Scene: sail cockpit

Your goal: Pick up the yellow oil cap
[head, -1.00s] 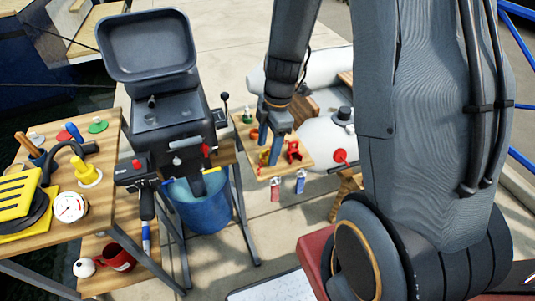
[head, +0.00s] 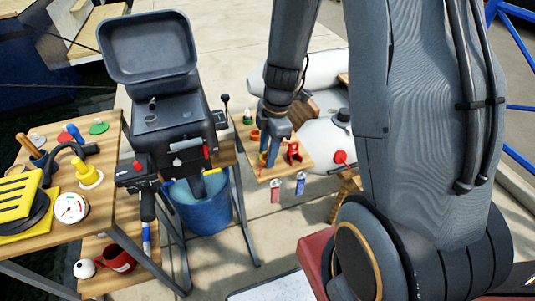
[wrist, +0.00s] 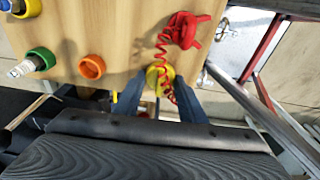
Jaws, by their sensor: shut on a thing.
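The yellow oil cap (wrist: 153,78) is round and sits at the near edge of the small wooden shelf in the wrist view. The blue fingers of my gripper (wrist: 157,92) stand on either side of it and are shut on it. A red coiled cord runs down over the cap's right side. In the head view my gripper (head: 269,158) points down at the same shelf, and its fingers mostly hide the cap. I cannot tell whether the cap is clear of the wood.
A red piece with the coiled cord (wrist: 183,30) lies just beyond the cap. An orange ring (wrist: 92,67) and a green ring holding a spark plug (wrist: 40,60) are to the left. The outboard motor (head: 180,130) stands left of the shelf (head: 295,168) in the head view.

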